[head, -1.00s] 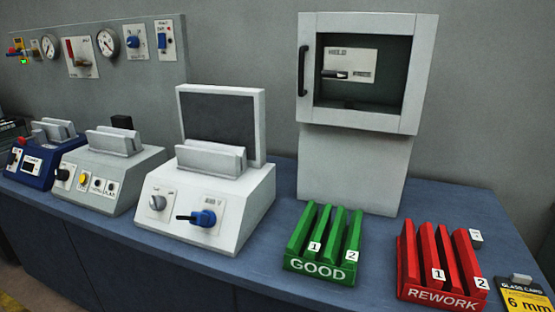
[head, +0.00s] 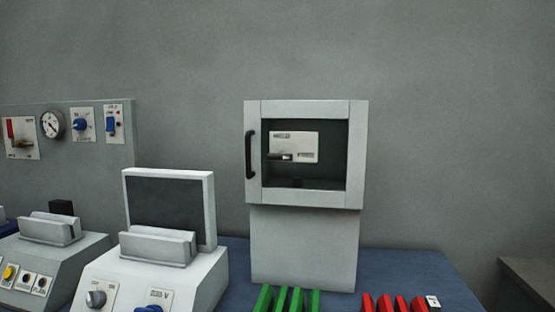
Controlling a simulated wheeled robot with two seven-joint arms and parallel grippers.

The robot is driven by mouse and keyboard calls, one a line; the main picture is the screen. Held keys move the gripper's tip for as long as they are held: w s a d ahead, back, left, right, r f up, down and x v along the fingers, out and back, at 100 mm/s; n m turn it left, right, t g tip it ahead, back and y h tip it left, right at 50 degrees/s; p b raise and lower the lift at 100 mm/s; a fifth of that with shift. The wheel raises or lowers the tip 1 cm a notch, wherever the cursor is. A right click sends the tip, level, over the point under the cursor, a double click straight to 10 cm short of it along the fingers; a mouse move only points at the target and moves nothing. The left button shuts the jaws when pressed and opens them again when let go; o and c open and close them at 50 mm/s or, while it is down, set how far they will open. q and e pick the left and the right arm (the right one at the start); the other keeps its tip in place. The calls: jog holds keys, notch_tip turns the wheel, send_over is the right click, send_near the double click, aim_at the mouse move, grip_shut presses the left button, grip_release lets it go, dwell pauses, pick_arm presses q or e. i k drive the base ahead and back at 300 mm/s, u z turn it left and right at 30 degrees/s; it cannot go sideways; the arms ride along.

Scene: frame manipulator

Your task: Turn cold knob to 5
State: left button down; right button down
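No label reading "cold" is legible, so I cannot tell which knob it is. A blue knob (head: 81,124) sits on a white plate on the grey wall panel at the left. A blue switch (head: 111,125) is to its right. Another blue knob (head: 154,309) is on the white front machine, cut off by the bottom edge. A grey knob (head: 96,298) is left of it. Scale numbers are too small to read. Neither of my grippers is in view.
The wall panel (head: 90,165) also carries a gauge (head: 52,124) and a red-marked lever plate (head: 20,138). A white cabinet (head: 305,245) with a handled, windowed door stands mid-bench. Green (head: 282,299) and red (head: 385,303) racks show at the bottom. The blue bench (head: 420,270) is clear at right.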

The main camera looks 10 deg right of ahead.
aim_at(79, 124)
jog(key=k, duration=0.5)
jog(key=u, duration=0.9)
jog(key=i, duration=0.65)
jog(key=z, duration=0.45)
